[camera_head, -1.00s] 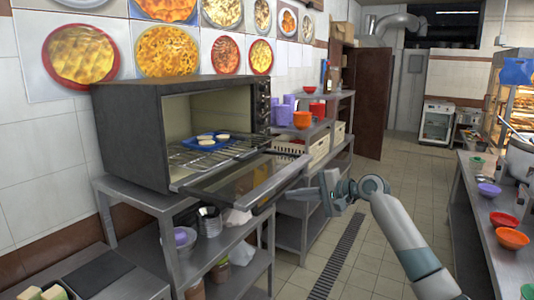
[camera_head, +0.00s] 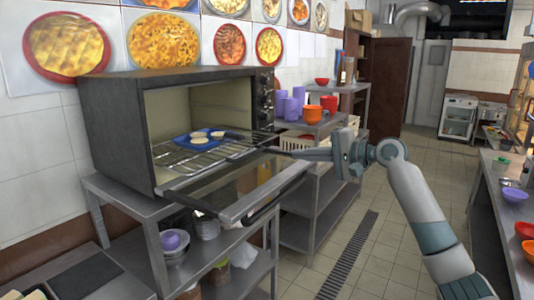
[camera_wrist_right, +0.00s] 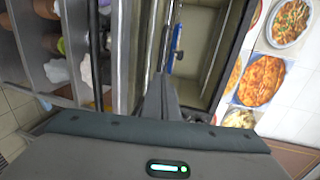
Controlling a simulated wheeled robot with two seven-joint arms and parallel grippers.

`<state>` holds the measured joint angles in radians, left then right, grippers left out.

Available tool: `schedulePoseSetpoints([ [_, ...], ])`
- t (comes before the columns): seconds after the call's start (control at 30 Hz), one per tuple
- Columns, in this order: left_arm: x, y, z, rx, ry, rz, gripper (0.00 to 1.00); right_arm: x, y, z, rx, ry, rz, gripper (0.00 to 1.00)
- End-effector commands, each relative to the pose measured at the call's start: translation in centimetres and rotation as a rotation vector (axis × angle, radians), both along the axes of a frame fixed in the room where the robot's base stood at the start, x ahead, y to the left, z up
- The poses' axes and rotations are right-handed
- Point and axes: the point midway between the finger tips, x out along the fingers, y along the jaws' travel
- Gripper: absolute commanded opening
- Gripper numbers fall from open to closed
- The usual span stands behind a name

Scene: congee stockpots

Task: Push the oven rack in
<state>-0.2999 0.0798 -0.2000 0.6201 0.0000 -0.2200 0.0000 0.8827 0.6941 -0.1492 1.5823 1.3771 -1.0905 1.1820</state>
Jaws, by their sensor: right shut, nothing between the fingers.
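The oven (camera_head: 120,125) stands on a metal shelf with its glass door (camera_head: 235,190) folded down. The wire oven rack (camera_head: 222,154) sticks partly out of the cavity over the door. A blue tray (camera_head: 182,140) with pale round pieces lies on the rack, and it also shows in the right wrist view (camera_wrist_right: 176,45). My right gripper (camera_head: 288,152) is shut and empty, its fingers pointing left toward the rack's front at the right of the open door. In the right wrist view its fingers (camera_wrist_right: 161,92) face the oven opening. Contact with the rack cannot be told. My left gripper is out of view.
A shelf with purple cups (camera_head: 290,104) and orange bowls (camera_head: 312,114) stands right of the oven, behind my right gripper. A counter with bowls (camera_head: 515,195) is at the far right. The tiled floor between is clear.

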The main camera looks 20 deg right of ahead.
Motion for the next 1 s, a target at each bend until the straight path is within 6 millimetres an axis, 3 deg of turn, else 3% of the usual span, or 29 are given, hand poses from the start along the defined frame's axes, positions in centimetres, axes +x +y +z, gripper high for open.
schedulePoseSetpoints([
  [0.57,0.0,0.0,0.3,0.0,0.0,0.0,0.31,0.4,0.4,0.0,0.002,0.0,0.001,0.0],
  [0.77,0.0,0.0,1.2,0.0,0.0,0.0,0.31,1.8,1.5,-0.2,0.001,0.001,0.002,0.0],
  [1.0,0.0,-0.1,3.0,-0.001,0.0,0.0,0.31,4.8,3.9,-0.8,0.003,0.002,0.001,0.0],
])
